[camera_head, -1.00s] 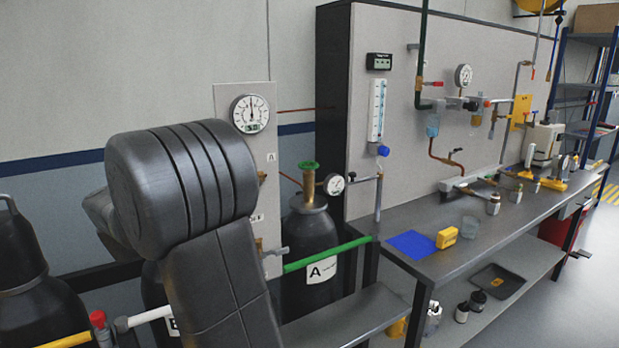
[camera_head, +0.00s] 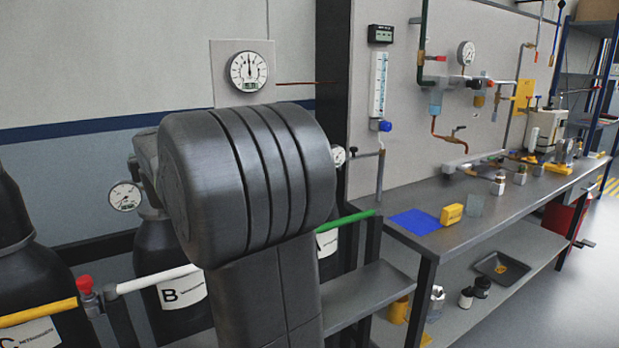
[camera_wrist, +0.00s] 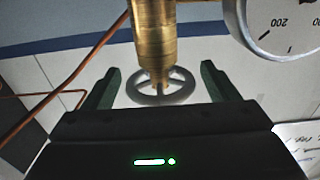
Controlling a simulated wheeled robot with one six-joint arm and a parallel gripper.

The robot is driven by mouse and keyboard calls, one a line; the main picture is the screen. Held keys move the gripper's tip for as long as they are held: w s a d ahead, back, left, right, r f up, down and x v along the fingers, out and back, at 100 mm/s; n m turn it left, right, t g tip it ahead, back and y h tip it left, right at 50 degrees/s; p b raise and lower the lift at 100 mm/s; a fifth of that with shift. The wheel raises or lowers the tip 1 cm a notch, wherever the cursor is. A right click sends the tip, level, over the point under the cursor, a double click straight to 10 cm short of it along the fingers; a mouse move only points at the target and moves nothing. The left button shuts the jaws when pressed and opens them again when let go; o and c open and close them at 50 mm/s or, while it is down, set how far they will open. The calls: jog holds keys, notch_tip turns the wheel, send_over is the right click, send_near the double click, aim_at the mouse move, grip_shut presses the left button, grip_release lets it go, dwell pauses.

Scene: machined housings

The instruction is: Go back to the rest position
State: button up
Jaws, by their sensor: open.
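My gripper (camera_wrist: 160,70) shows in the wrist view with its two dark green fingers spread apart. A grey handwheel (camera_wrist: 160,92) on a brass valve stem (camera_wrist: 154,35) lies between the fingers in the picture. I see a gap on each side of the wheel, and I cannot tell how far it is from the fingertips. In the head view my arm fills the middle and hides the gripper.
A round gauge (camera_wrist: 287,22) is close at the upper right of the wrist view, with copper pipes at left. In the head view, cylinder B (camera_head: 176,300) stands behind my arm, a green bar (camera_head: 345,221) crosses to its right, and a cluttered bench (camera_head: 440,238) runs along the right.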

jog(key=shift+n+g+y, duration=0.7)
jog(key=shift+n+y, duration=0.1)
jog(key=shift+y, duration=0.2)
jog(key=shift+r+n+g+y+p, duration=0.15)
jog(key=shift+n+g+y+p, duration=0.55)
jog(key=shift+g+p, duration=0.15)
jog(key=shift+p, duration=0.35)
jog(key=shift+a+f+n+g+y+p, duration=0.1)
jog(key=shift+f+n+g+y+p, duration=0.2)
jog(key=shift+f+g+p, duration=0.05)
jog(key=shift+r, duration=0.1)
